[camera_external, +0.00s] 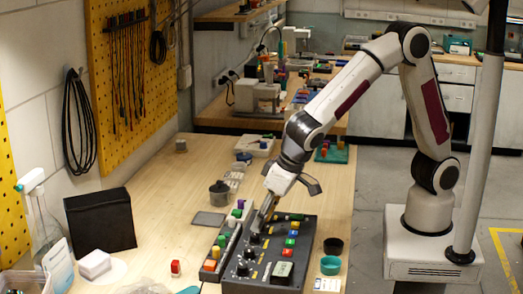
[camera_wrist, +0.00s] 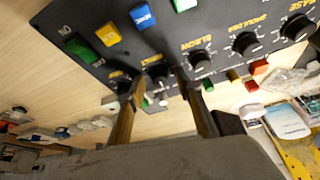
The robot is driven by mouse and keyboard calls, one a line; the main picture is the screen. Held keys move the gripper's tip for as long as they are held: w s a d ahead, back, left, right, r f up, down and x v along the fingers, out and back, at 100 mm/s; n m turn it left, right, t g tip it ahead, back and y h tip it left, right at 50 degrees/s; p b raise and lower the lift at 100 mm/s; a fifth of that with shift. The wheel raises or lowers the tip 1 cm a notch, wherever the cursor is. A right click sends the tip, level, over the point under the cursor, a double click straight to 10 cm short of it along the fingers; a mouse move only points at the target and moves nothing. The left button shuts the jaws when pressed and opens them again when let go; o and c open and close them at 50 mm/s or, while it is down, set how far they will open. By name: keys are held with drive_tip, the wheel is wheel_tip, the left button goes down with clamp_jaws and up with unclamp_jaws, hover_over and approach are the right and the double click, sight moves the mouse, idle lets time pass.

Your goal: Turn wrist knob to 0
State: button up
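The dark control panel (camera_external: 308,238) lies on the bench, with a row of black knobs along its left side. In the wrist view the panel (camera_wrist: 105,20) shows knobs labelled BASE, SHOULDER and ELBOW (camera_wrist: 200,62). The knob beside ELBOW, apparently the wrist knob (camera_wrist: 157,70), has a partly hidden label and sits between my fingertips. My gripper (camera_wrist: 159,80) is open, with one finger on each side of that knob; contact cannot be told. In the external view my gripper (camera_external: 262,216) points down at the far end of the knob row. The knob's pointer setting is unreadable.
Green, blue and yellow buttons (camera_wrist: 109,34) stand on the panel near the knobs. A narrow strip with coloured blocks (camera_external: 211,265) lies left of the panel. A black bowl (camera_external: 333,246) and a teal bowl (camera_external: 330,265) stand right of it.

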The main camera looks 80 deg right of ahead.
drive_tip(key=shift+f, duration=0.1)
clamp_jaws()
